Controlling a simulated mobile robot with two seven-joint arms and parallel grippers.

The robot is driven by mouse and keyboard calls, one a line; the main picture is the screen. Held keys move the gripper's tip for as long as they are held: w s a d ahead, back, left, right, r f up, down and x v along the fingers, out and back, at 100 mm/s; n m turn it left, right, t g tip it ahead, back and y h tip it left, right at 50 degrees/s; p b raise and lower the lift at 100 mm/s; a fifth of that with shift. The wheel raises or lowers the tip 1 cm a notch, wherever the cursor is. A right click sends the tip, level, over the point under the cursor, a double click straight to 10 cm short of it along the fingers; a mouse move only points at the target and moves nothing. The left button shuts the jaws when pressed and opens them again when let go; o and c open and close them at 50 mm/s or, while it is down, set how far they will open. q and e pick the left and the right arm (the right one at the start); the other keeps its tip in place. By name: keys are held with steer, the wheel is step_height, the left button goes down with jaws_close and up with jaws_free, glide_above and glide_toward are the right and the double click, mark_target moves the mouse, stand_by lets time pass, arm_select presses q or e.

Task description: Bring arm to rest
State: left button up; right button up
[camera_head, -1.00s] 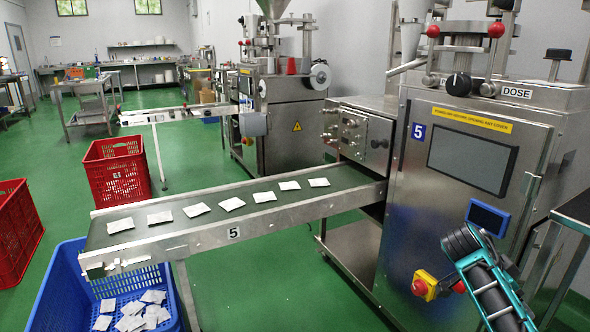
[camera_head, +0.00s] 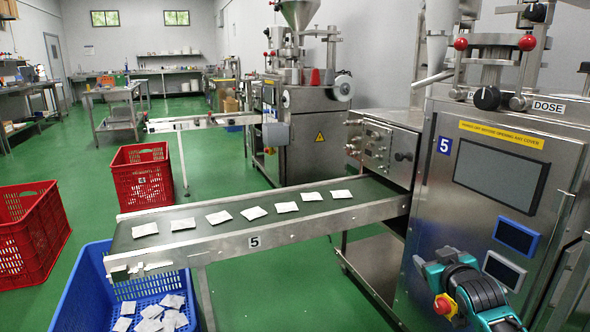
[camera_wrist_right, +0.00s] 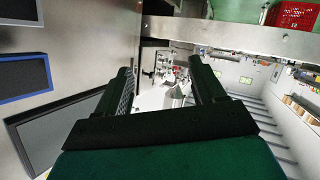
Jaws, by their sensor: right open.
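My right arm comes in at the lower right of the head view, in front of the steel machine (camera_head: 425,190). My right gripper (camera_head: 428,262) is at the end of the teal and black arm, close to the machine's front. In the right wrist view, the two dark fingers of my right gripper (camera_wrist_right: 161,78) stand wide apart. No object is held between them; only distant background shows there. My left arm and gripper are not in view.
The conveyor (camera_head: 300,222) carries a row of white teabags. A blue crate (camera_head: 85,290) with loose teabags stands below its left end. Two red crates, one near (camera_head: 30,235) and one farther back (camera_head: 143,178), stand left on open green floor. A red stop button (camera_head: 444,305) is beside my arm.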

steer(key=s+a+f+n+g+y, duration=0.1)
steer(key=s+a+f+g+y, duration=0.15)
steer(key=s+a+f, duration=0.95)
steer(key=s+a+g+y, duration=0.1)
steer(key=s+a, duration=0.2)
steer(key=s, duration=0.7)
steer(key=s+a+y, duration=0.1)
steer(key=s+a, duration=0.3)
steer(key=s, duration=0.6)
arm_select(q)
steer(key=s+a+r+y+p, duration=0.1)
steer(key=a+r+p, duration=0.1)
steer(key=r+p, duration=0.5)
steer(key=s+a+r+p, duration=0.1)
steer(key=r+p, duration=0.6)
steer(key=p, duration=0.7)
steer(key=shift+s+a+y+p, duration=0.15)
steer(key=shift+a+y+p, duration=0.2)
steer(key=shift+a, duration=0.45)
arm_select(e)
steer(key=d+r, duration=0.2)
steer(key=r, duration=0.5)
steer(key=s+d+r+m+h, duration=0.1)
steer(key=d+r, duration=0.2)
steer(key=r, duration=0.3)
steer(key=shift+s+r, duration=0.2)
steer(key=shift+r, duration=0.2)
